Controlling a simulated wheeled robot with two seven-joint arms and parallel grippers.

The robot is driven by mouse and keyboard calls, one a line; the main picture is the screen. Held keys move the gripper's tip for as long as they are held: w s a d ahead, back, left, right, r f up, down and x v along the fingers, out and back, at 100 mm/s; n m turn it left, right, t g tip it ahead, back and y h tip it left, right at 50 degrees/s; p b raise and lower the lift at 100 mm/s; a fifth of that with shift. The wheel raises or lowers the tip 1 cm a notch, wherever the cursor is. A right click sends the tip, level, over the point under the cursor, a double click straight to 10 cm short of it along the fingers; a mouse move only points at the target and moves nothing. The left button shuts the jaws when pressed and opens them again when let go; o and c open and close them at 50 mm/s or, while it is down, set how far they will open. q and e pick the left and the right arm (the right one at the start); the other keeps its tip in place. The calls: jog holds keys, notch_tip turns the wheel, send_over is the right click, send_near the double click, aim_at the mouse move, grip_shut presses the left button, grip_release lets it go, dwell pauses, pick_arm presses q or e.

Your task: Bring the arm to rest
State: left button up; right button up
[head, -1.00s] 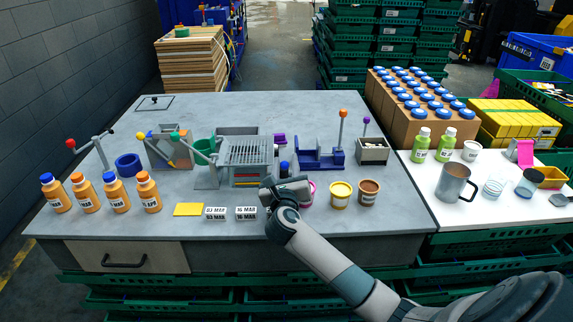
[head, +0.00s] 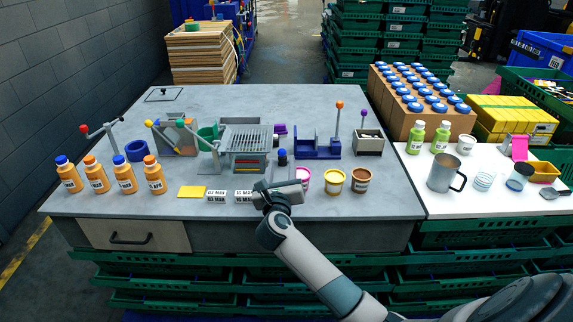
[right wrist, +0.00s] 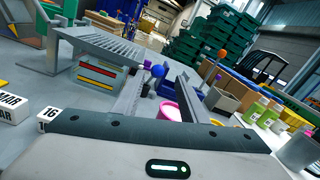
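My right gripper (head: 280,186) is over the front part of the grey table (head: 330,215), low above its surface and beside the white date blocks. In the right wrist view its two fingers (right wrist: 157,95) are spread apart with a clear gap and nothing held between them. A pink-rimmed tub (right wrist: 169,111) shows beyond the fingers; in the head view the tub (head: 303,178) stands just right of the gripper. My left gripper is not in view.
Date blocks (head: 216,196), a yellow tub (head: 334,181) and a brown tub (head: 361,180) stand near the gripper. Orange bottles (head: 96,176) line the left. A grill-topped device (head: 249,142) stands behind. A metal mug (head: 445,174) stands on the right white surface.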

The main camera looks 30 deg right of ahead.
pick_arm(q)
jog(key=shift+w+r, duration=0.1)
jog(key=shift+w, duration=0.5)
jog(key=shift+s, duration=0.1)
